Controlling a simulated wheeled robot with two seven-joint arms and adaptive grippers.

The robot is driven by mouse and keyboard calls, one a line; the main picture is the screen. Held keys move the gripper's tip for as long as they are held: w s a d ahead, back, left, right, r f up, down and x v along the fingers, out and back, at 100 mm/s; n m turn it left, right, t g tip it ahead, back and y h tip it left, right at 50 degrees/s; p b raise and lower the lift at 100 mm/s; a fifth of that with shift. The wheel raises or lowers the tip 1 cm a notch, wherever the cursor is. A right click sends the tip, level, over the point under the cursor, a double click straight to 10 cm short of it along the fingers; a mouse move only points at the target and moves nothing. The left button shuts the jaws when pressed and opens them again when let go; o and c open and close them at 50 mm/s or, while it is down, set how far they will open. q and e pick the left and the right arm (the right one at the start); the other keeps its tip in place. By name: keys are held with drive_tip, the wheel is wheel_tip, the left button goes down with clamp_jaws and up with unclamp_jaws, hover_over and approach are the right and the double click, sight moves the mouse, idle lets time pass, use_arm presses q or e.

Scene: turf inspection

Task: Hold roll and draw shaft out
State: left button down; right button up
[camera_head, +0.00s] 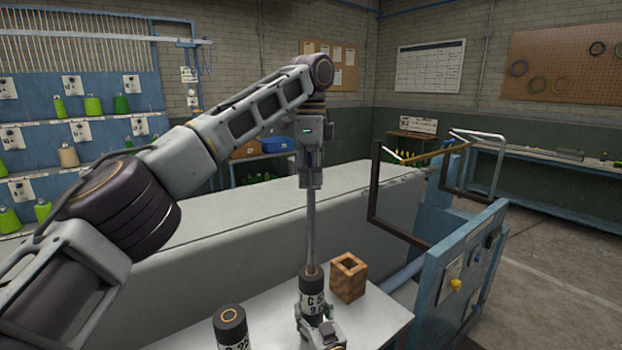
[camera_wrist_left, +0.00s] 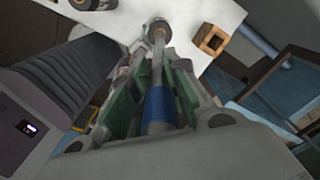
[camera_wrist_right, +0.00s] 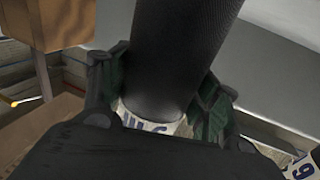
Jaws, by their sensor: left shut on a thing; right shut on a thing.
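The roll (camera_head: 312,285) is a dark cylinder with a white lettered label, standing upright on the white table (camera_head: 375,327). The shaft (camera_head: 311,225) is a grey rod, upright above the roll, its lower end meeting the roll's top; how much is inside is hidden. My left gripper (camera_head: 311,182) is shut on the shaft's upper part. The left wrist view shows a blue section of the shaft (camera_wrist_left: 158,105) between its fingers. My right gripper (camera_head: 322,328) is shut on the roll low down. The right wrist view shows the dark roll (camera_wrist_right: 182,50) between its fingers.
A second dark roll (camera_head: 231,325) stands to the left on the table. A wooden block with a square opening (camera_head: 348,280) stands close behind and right of the held roll. A long grey bench (camera_head: 230,230) runs behind. A blue frame with dark bars (camera_head: 455,265) is at right.

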use_arm(q)
drive_tip(key=shift+r, duration=1.25)
use_arm(e)
drive_tip(key=o, duration=1.6)
drive_tip(key=shift+s, duration=0.1)
drive_tip(key=shift+v, duration=5.9)
drive_tip(key=shift+d, duration=0.1)
